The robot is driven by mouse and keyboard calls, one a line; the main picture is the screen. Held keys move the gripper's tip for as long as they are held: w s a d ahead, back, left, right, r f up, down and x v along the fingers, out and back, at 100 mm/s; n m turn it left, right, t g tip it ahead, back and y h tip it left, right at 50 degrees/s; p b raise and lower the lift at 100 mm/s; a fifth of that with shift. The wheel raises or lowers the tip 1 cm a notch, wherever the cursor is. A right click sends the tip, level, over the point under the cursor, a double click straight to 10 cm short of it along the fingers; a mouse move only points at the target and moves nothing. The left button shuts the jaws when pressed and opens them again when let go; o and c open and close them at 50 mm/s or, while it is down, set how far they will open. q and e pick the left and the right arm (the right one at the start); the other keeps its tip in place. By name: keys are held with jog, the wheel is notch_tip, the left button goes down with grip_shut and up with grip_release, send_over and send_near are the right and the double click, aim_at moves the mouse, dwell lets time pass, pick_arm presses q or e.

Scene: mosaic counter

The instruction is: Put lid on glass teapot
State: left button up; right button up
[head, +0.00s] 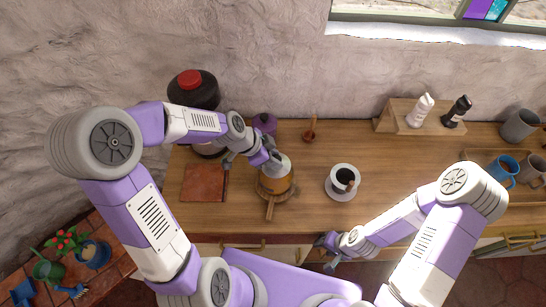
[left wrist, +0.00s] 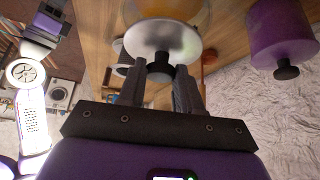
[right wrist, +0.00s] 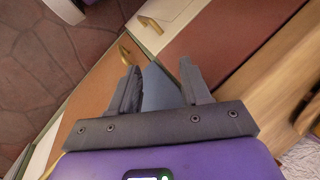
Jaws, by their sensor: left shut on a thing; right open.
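The glass teapot (head: 275,186) holds amber liquid and stands on the counter, its wooden handle (head: 271,208) pointing toward me. My left gripper (head: 273,157) is at the teapot's top and is shut on the pale round lid (head: 281,167). In the left wrist view the lid (left wrist: 163,38) shows with its black knob (left wrist: 160,68) between the fingertips and the amber pot (left wrist: 180,10) just beyond. I cannot tell whether lid and rim touch. My right gripper (head: 326,252) is open and empty, low in front of the counter's front; its fingers (right wrist: 158,88) show apart.
A cup on a saucer (head: 340,195) stands right of the teapot. A reddish square board (head: 203,183) lies to its left. A purple canister (head: 264,123) and a dark red-lidded jar (head: 194,90) stand behind. Mugs (head: 502,168) are far right.

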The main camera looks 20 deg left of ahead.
dwell(0.3)
pick_arm(q)
jog(key=o, duration=1.6)
jog(key=shift+r, duration=0.1)
jog(key=shift+r+p, duration=2.05)
jog(key=shift+r, duration=1.45)
jog(key=shift+f, duration=0.1)
